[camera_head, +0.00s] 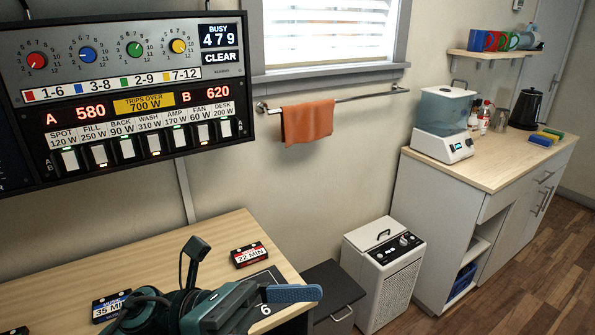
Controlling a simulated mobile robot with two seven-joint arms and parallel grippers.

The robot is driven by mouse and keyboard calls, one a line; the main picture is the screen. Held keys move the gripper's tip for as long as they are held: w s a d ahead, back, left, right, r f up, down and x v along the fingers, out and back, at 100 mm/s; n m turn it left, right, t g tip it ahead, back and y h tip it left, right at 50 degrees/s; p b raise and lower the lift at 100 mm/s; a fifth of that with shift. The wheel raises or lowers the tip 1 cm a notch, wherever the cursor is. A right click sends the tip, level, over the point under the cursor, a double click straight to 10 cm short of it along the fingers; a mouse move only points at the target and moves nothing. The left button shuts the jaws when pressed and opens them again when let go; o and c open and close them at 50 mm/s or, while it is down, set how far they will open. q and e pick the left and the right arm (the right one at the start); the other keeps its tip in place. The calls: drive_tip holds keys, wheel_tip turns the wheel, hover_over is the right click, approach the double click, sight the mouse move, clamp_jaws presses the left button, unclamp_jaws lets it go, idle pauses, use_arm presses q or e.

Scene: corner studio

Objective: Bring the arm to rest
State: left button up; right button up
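One of my arms, teal and black, comes in at the bottom left of the head view and reaches over the wooden desk (140,262). I take it as my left arm. Its gripper (298,293), with a blue textured finger, points right across the desk's right edge. I see it from the side, and no held thing shows. Whether the finger is apart from its partner is unclear. A dark stalk (195,249) stands up from the wrist. My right gripper is out of view.
A switch panel (110,88) hangs above the desk, reading A 580 and B 620. Cassette-like boxes marked 22 MIN (248,255) and 35 MIN (112,305) lie near my arm. A dark cabinet (333,292) and white appliance (383,262) stand right of the desk. Floor shows at right.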

use_arm(q)
drive_tip(key=w+a+f+n+t+y, duration=0.35)
drive_tip(key=n+t, duration=0.35)
drive_tip(key=n, duration=0.5)
drive_tip(key=w+a+f+n+t+y+p, duration=0.15)
drive_tip(key=f+n+t+y, duration=0.35)
drive_tip(key=n, duration=0.7)
drive_tip(key=w+a+f+n+t+y+b, duration=0.1)
drive_tip(key=w+a+f+n+t+y, duration=0.25)
drive_tip(key=n+t, duration=0.6)
drive_tip(key=s+a+f+n+g+y, duration=0.2)
drive_tip(key=s+f+n+g, duration=0.2)
drive_tip(key=f+n, duration=0.3)
drive_tip(key=s+a+f+n+g+y, duration=0.2)
drive_tip(key=s+f+n, duration=0.5)
drive_tip(key=f, duration=0.5)
drive_tip(key=shift+a+g+y+p, duration=0.4)
drive_tip(key=shift+g+y, duration=0.2)
drive_tip(key=shift+g, duration=0.45)
drive_tip(key=shift+f, duration=0.1)
